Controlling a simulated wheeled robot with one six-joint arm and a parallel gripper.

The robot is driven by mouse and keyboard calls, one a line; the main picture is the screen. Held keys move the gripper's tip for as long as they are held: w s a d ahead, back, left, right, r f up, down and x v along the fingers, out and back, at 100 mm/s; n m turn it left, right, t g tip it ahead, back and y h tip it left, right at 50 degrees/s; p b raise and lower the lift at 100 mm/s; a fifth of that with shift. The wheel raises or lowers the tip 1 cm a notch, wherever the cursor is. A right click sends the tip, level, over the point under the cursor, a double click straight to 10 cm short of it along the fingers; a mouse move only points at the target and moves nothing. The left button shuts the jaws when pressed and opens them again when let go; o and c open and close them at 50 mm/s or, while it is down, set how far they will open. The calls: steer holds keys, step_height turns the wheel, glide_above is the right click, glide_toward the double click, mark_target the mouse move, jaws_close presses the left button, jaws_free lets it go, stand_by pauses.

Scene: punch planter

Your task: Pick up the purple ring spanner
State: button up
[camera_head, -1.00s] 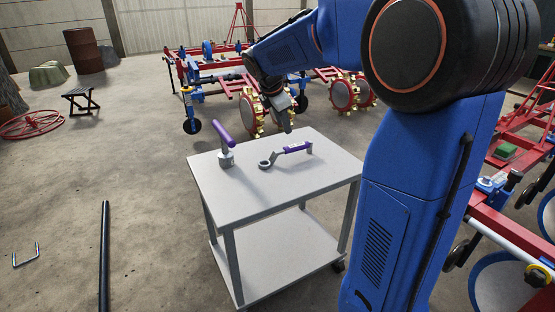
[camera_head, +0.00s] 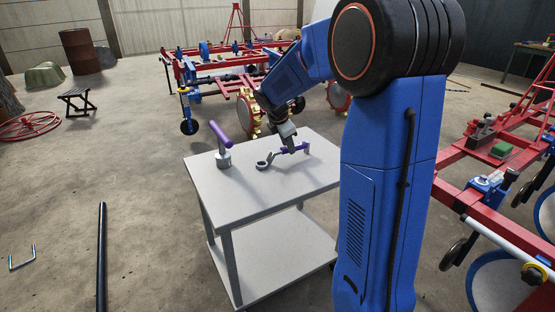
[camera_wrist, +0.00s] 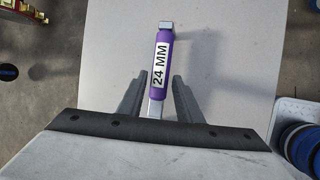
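The ring spanner (camera_head: 265,163) lies on the grey cart top (camera_head: 240,192), its ring end to the left and its purple handle to the right. In the wrist view its purple handle (camera_wrist: 162,65) carries a white "24 MM" label and points away from me. My gripper (camera_head: 288,143) is low over the spanner's handle. In the wrist view the two fingers of my gripper (camera_wrist: 156,95) are apart, one on each side of the near end of the handle, with gaps between. The ring end is hidden behind my gripper there.
A second purple-handled tool (camera_head: 220,136) stands upright with a metal socket base at the cart's left. Red and blue farm machinery (camera_head: 215,75) stands behind the cart. A black pole (camera_head: 101,255) is at the left. The cart's front top is clear.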

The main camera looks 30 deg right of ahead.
steer(key=x, duration=0.3)
steer(key=shift+d+f, duration=0.1)
steer(key=shift+f, duration=0.15)
steer(key=shift+c, duration=0.6)
jaws_close()
steer(key=shift+r, duration=0.1)
step_height(320, 180, up, 10)
